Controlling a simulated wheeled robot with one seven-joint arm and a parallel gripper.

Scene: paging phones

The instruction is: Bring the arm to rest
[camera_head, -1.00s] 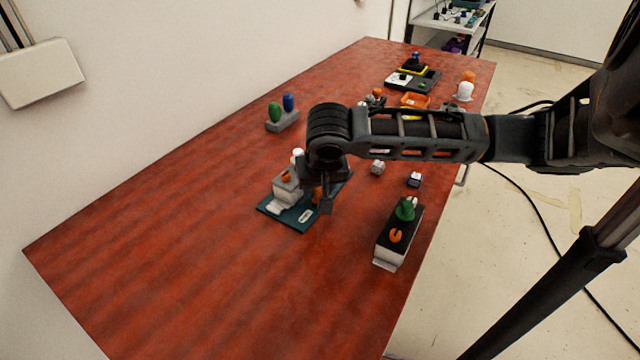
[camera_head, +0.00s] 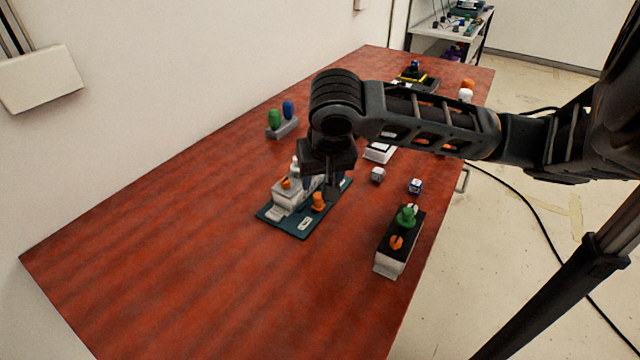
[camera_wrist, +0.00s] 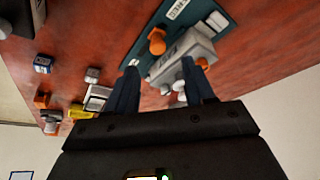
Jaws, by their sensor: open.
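My gripper (camera_head: 322,185) hangs from my arm over the table, above the far part of a teal board (camera_head: 292,231). In the wrist view my gripper's two fingers (camera_wrist: 160,88) are spread apart with nothing held between them. The board carries a grey-white block (camera_head: 290,194) and an orange peg (camera_head: 318,201). In the wrist view the orange peg (camera_wrist: 157,41) stands upright on the board, apart from the fingers. My gripper hides part of the board's far side in the head view.
A black-topped box (camera_head: 399,240) with green and orange pieces stands near the right edge. Two small cubes (camera_head: 378,174) (camera_head: 415,186) lie beyond it. A grey holder (camera_head: 282,128) with green and blue pieces is at the back left. The table's near left (camera_head: 180,260) is clear.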

